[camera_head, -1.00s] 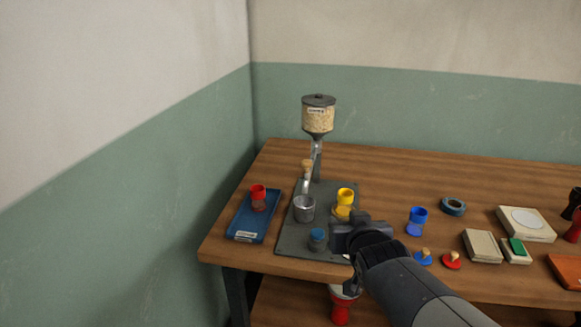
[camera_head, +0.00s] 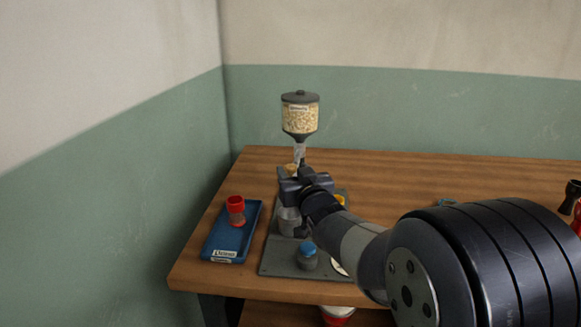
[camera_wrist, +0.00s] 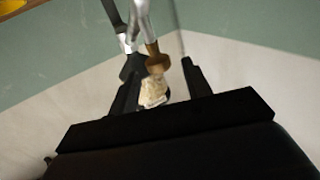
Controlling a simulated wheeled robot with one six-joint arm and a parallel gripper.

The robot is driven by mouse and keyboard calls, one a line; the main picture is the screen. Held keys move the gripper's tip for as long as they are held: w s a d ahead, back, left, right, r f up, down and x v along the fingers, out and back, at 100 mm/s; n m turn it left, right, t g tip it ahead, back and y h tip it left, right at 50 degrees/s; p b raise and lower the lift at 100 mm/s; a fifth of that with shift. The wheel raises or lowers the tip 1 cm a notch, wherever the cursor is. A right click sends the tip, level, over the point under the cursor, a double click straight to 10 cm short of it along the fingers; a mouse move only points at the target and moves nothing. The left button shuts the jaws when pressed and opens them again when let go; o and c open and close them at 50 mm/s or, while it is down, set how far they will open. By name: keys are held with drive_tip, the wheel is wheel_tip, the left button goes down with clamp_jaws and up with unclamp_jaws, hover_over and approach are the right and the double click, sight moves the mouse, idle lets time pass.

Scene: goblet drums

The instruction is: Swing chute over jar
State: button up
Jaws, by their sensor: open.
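A hopper of pale grains (camera_head: 300,115) stands on a dark base plate (camera_head: 282,262). The chute below it ends in a brown knob (camera_head: 291,168), mostly hidden by my gripper (camera_head: 288,182) in the head view. In the wrist view the brown knob (camera_wrist: 157,60) lies between the open fingers of my gripper (camera_wrist: 160,75), with no clear contact, and the metal chute tube (camera_wrist: 141,18) runs above it. A grey metal cup (camera_head: 288,222) stands on the plate, below my gripper in the picture. A small blue-topped jar (camera_head: 307,254) stands near the plate's front.
A blue tray (camera_head: 218,247) with a red-topped cup (camera_head: 236,210) lies at the left. A yellow cup (camera_head: 341,198) is mostly hidden behind my arm. My arm covers much of the table's right. Walls stand left and behind.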

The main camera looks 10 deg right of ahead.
sight(292, 168)
drive_tip(key=shift+w+a, duration=0.15)
drive_tip(key=shift+w, duration=1.5)
drive_tip(key=shift+c, duration=0.3)
clamp_jaws()
